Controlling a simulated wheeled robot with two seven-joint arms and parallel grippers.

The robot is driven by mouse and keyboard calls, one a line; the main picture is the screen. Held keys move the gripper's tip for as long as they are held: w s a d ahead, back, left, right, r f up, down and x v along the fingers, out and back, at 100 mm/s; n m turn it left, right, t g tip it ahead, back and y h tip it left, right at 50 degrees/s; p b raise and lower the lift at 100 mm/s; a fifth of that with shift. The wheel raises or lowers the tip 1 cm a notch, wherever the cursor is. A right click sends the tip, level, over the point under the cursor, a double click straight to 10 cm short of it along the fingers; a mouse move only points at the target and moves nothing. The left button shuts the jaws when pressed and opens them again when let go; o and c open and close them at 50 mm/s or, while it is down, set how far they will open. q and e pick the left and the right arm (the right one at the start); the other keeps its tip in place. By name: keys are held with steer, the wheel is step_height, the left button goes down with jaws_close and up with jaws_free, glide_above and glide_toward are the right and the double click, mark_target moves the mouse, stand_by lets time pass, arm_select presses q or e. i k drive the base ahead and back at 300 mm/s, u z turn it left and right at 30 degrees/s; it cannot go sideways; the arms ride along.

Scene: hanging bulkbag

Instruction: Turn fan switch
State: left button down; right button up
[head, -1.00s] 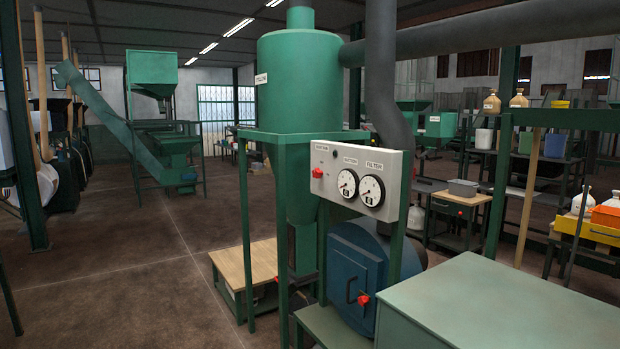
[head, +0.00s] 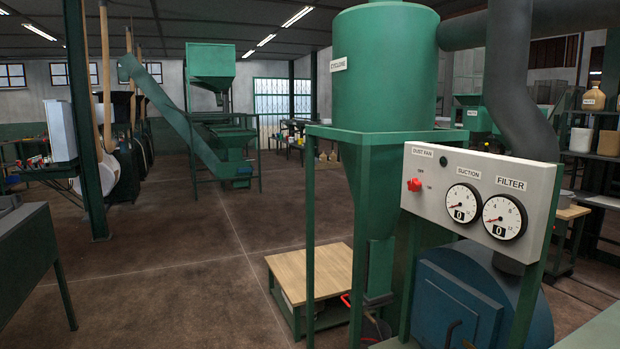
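The fan switch is a red knob (head: 414,185) on the left part of a pale control panel (head: 475,200), under a "DUST FAN" label. The suction gauge (head: 462,203) and the filter gauge (head: 504,217) both show 0. Neither of my grippers is in view.
Green posts and the green cyclone (head: 385,70) stand just left of and behind the panel. A blue fan housing (head: 470,300) is below it. A low wooden-topped table (head: 310,274) stands left of the cyclone frame. The floor (head: 190,290) at left centre is clear.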

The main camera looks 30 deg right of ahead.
mark_target(413, 185)
steer(key=u, duration=0.1)
steer(key=i, duration=1.25)
steer(key=z, duration=0.4)
